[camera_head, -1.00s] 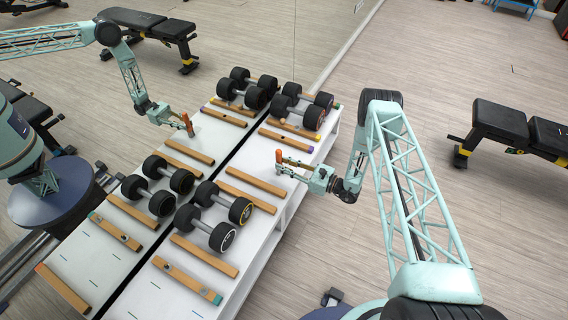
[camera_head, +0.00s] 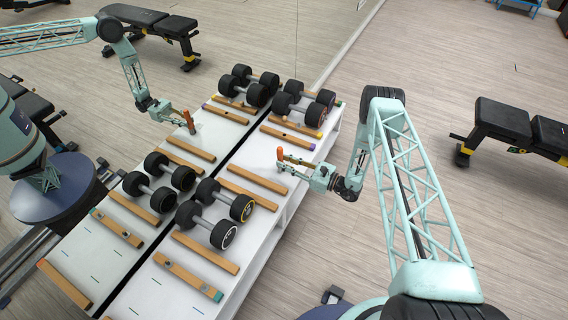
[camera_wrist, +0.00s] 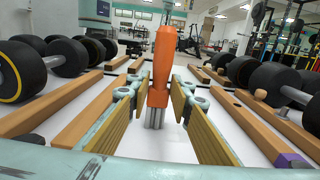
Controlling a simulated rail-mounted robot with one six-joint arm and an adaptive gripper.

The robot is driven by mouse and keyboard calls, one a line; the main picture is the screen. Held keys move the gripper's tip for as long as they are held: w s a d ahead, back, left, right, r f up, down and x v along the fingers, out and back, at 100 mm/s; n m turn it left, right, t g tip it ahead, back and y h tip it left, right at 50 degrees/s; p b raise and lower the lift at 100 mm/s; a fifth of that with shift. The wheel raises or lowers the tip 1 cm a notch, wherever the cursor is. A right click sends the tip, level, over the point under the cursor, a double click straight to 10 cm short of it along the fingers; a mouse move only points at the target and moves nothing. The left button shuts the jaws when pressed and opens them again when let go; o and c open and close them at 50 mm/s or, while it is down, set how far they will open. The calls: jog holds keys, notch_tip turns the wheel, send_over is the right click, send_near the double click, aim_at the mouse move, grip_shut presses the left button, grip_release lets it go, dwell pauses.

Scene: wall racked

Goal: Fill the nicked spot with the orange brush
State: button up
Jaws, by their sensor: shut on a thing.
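My gripper (camera_wrist: 157,105) is shut on the orange brush (camera_wrist: 162,65), which stands upright between the fingers with its grey lower end pointing down. A wooden rail with a purple end (camera_wrist: 260,128) bears a small dark spot (camera_wrist: 237,107) to the right of the gripper. Another rail (camera_head: 190,277) near the front of the rack also bears a dark mark. I cannot tell which mark is the nick.
Black dumbbells (camera_head: 222,215) rest on rails at the front of the rack, and more dumbbells (camera_head: 302,105) sit at the back. A mirror (camera_head: 262,45) runs along the rack's left side and reflects the rack and arm. A bench (camera_head: 505,122) stands right on open floor.

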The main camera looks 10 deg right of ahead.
jog(key=shift+w+d+b, duration=0.3)
jog(key=shift+w, duration=0.2)
jog(key=shift+d, duration=0.1)
jog(key=shift+w+d+f+b, duration=0.15)
jog(key=shift+w+d+b, duration=0.2)
jog(key=shift+w+b, duration=0.2)
dwell(0.4)
notch_tip(320, 180, up, 7)
jog(key=p, duration=0.3)
dwell(0.7)
dwell(0.5)
